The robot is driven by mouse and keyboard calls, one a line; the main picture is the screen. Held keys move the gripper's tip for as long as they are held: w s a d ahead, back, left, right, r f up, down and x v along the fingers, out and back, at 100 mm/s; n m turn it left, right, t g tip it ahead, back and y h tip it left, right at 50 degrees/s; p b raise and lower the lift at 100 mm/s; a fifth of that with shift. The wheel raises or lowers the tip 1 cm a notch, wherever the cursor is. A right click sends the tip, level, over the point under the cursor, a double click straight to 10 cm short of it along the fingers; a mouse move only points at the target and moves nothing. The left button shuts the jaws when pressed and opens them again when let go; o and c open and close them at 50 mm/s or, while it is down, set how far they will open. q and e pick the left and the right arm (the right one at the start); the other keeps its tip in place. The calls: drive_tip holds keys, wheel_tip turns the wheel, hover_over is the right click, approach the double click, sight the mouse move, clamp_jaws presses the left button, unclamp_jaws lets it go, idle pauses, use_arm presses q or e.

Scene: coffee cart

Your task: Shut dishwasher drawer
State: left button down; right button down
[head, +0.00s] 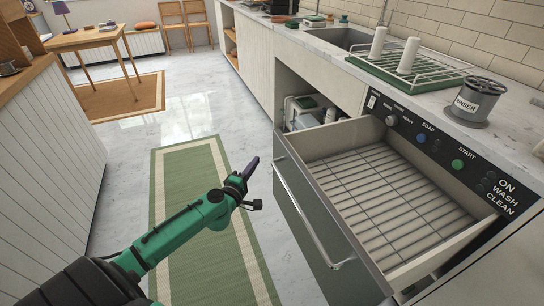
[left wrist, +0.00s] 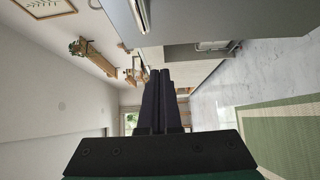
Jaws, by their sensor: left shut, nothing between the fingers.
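The dishwasher drawer (head: 335,238) is pulled open, out from under the counter in the head view. It has a grey front with a long bar handle (head: 308,217) and an empty wire rack (head: 385,200) inside. My left gripper (head: 252,166) is shut and empty. It is in front of the drawer's far left corner, apart from it, over the floor. In the left wrist view the shut fingers (left wrist: 158,85) point ahead, and a grey panel with a bar shows at the top right. My right gripper is not in view.
A black control panel (head: 440,150) runs above the drawer. A rinser (head: 475,100) and a green drying rack (head: 410,72) stand on the counter. An open cabinet bay (head: 300,100) lies beyond the drawer. A green rug (head: 180,195) covers clear floor at left.

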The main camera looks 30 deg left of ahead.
use_arm(q)
drive_tip(key=w, duration=0.2)
drive_tip(key=w+d, duration=0.1)
drive_tip(key=w, duration=0.3)
drive_tip(key=shift+d+b, duration=0.3)
drive_tip(key=shift+b, duration=0.05)
drive_tip(key=shift+w+d, duration=0.35)
